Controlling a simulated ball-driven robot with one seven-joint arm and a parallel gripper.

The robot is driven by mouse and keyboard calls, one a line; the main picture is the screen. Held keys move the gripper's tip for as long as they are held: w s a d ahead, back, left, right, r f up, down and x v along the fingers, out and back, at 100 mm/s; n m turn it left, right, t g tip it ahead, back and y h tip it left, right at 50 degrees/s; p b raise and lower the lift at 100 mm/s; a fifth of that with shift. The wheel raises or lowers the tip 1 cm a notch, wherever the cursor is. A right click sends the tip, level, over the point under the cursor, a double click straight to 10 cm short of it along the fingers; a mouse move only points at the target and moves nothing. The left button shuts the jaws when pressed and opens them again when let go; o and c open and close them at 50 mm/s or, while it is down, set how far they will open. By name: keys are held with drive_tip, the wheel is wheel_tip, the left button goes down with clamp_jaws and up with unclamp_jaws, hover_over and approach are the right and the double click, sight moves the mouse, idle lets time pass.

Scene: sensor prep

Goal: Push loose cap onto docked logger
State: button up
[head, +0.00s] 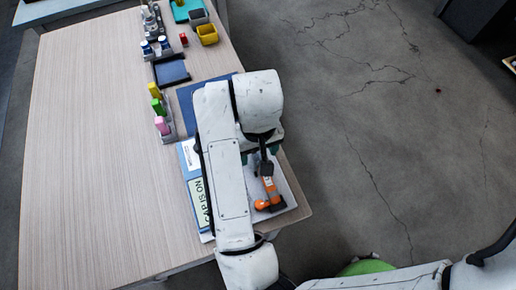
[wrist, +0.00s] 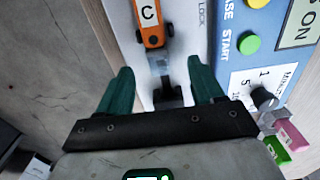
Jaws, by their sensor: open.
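An orange logger with a white label lettered C (wrist: 152,22) lies on the pale bed of a device (head: 290,188); it also shows in the head view (head: 269,186). A pale, see-through section (wrist: 160,65) continues from its near end. A black piece (wrist: 166,95) sits beyond that, between my fingers. I cannot tell which part is the cap, or whether a gap separates it from the logger. My arm hides much of the device in the head view.
The device's blue panel (wrist: 225,70) has green and yellow buttons and a dial. A rack of pink, green and yellow pieces (head: 168,128) stands beside it. Bins and small parts occupy the far end. The table's left side (head: 90,150) is clear.

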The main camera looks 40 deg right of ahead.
sight(258, 156)
drive_tip(key=shift+r, duration=0.15)
drive_tip(key=shift+r+p, duration=2.85)
drive_tip(key=shift+r, duration=0.15)
drive_tip(key=shift+f, duration=0.1)
